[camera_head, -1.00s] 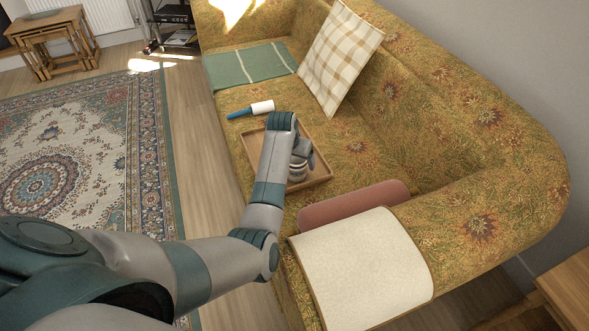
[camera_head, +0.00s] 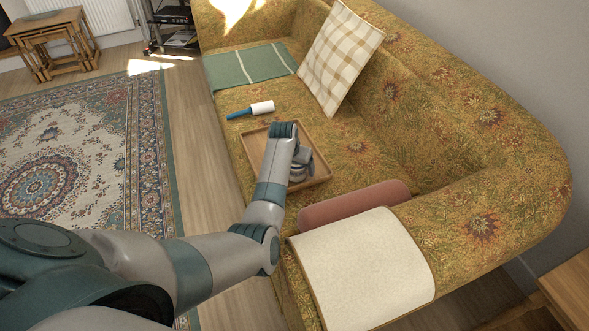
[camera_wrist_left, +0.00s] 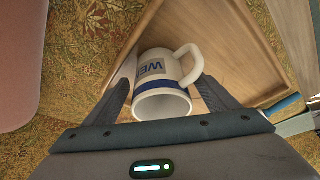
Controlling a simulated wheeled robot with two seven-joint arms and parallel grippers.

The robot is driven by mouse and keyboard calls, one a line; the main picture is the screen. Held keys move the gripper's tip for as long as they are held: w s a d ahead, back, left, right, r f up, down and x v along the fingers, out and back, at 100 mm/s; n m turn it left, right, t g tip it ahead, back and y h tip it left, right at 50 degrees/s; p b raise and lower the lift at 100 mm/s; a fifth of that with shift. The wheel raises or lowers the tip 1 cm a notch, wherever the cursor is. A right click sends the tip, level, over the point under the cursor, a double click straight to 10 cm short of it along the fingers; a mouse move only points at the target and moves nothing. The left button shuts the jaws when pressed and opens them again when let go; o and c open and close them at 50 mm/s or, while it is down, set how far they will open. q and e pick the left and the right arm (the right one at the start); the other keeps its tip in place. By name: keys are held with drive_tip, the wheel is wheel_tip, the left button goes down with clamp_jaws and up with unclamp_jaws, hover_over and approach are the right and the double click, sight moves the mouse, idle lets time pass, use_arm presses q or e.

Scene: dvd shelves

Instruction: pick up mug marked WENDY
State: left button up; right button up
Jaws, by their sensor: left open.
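In the left wrist view a white mug (camera_wrist_left: 160,68) with a blue band and the letters "WE" lies or tilts in a wooden tray (camera_wrist_left: 215,22), its open rim toward my gripper and its handle to the right. The rest of its lettering is hidden. My left gripper (camera_wrist_left: 165,88) is open, with one finger on each side of the mug; whether they touch it I cannot tell. In the head view my left arm covers the mug, and the left wrist (camera_head: 301,165) is over the tray (camera_head: 257,146). My right gripper is not in view.
The tray sits on a patterned sofa (camera_head: 440,120). A lint roller (camera_head: 250,109) and green blanket (camera_head: 250,65) lie beyond it. A pink cushion (camera_head: 352,205) and cream cloth (camera_head: 360,265) are nearer. A checked pillow (camera_head: 340,55) leans on the backrest.

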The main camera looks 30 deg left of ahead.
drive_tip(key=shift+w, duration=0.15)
use_arm(q)
drive_tip(key=c, duration=1.3)
drive_tip(key=shift+r, duration=0.1)
